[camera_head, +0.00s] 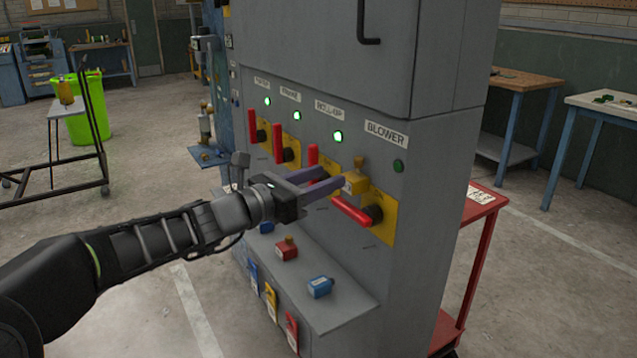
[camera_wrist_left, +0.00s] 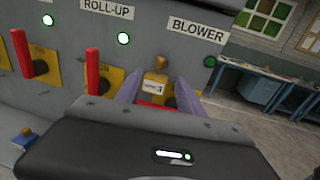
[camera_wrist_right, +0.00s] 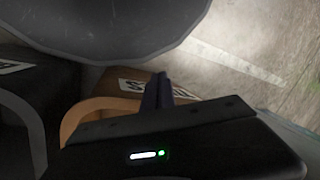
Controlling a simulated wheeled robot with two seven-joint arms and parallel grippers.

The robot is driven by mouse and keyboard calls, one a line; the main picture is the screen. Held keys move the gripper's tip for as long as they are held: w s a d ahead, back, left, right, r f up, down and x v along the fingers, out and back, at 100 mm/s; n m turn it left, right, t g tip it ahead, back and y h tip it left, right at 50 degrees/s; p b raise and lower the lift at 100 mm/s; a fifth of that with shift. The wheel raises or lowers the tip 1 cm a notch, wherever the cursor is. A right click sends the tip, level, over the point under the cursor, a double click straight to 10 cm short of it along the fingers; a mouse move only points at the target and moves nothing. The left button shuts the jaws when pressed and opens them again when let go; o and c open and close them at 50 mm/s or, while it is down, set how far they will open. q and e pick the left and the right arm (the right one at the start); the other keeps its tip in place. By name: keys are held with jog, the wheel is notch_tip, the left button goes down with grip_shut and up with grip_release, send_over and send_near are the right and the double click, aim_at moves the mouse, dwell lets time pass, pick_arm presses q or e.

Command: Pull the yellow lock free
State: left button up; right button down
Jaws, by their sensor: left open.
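The yellow lock (camera_head: 354,181) is at the BLOWER switch on the grey cabinet, beside the red handle (camera_head: 352,211). It has a white label and a brass-coloured top. In the left wrist view the lock (camera_wrist_left: 155,87) shows between the two fingers. My left gripper (camera_head: 327,181) is open, its purple-grey fingers reaching toward the lock. I cannot tell whether they touch it. The BLOWER handle lies nearly level; the other red handles stand upright. My right gripper (camera_wrist_right: 157,92) is out of the head view; its fingers look closed together and empty.
A ledge below the switches holds a red lock (camera_head: 286,248) and a blue lock (camera_head: 320,287). Coloured tags (camera_head: 271,300) hang beneath it. A red cart (camera_head: 478,205) stands right of the cabinet. The BLOWER lamp (camera_head: 398,166) is dim; the other lamps glow.

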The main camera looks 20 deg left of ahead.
aim_at(355, 167)
pick_arm(q)
jog(key=shift+w, duration=0.1)
jog(key=x, duration=0.7)
jog(key=shift+w+d+f, duration=0.1)
jog(key=shift+w+d, duration=0.1)
jog(key=shift+w, duration=0.1)
jog(key=shift+c, duration=0.3)
grip_shut()
dwell(0.7)
